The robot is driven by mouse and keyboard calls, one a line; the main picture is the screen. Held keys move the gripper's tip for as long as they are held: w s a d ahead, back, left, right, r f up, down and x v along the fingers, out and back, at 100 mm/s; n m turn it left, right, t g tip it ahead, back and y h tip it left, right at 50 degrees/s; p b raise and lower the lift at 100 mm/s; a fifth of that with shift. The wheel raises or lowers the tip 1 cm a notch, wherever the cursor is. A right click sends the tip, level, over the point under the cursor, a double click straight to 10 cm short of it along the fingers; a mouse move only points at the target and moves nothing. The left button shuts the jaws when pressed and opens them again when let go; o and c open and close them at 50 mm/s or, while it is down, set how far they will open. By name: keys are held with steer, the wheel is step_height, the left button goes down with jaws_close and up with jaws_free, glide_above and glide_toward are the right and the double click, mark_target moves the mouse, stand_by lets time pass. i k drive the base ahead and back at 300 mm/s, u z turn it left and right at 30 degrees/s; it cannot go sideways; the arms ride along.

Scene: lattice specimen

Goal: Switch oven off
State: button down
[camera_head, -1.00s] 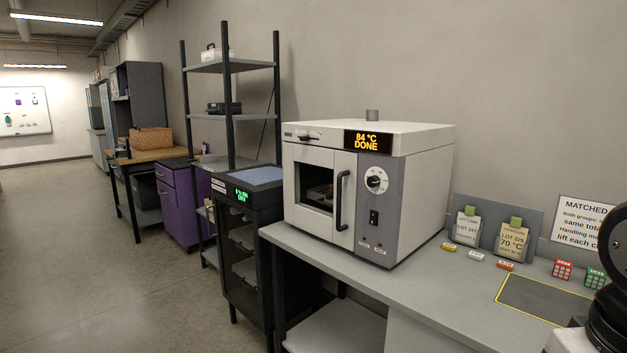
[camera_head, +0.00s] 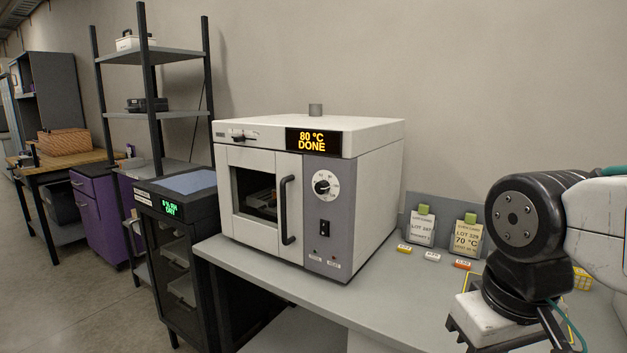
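The oven (camera_head: 365,180) is a white and grey box on the grey bench. Its display (camera_head: 312,141) reads 80 °C DONE in yellow. Below the display are a round dial (camera_head: 326,185) and a black rocker switch (camera_head: 324,228) on the grey control panel. Which way the switch is set is too small to tell. The oven door with its dark window and black handle (camera_head: 287,210) looks shut. My arm shows at the right, over the bench and apart from the oven. My gripper is not in view.
Two lot cards (camera_head: 468,236) stand in a grey holder right of the oven, with small coloured labels (camera_head: 432,257) in front. A dark cabinet (camera_head: 178,250) with a green display stands left of the bench. The bench front (camera_head: 300,290) before the oven is clear.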

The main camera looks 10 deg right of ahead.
mark_target(323, 229)
steer(key=u, duration=2.1)
steer(key=k, duration=0.6)
steer(key=z, duration=1.4)
steer(key=i, duration=0.5)
steer(key=u, duration=0.05)
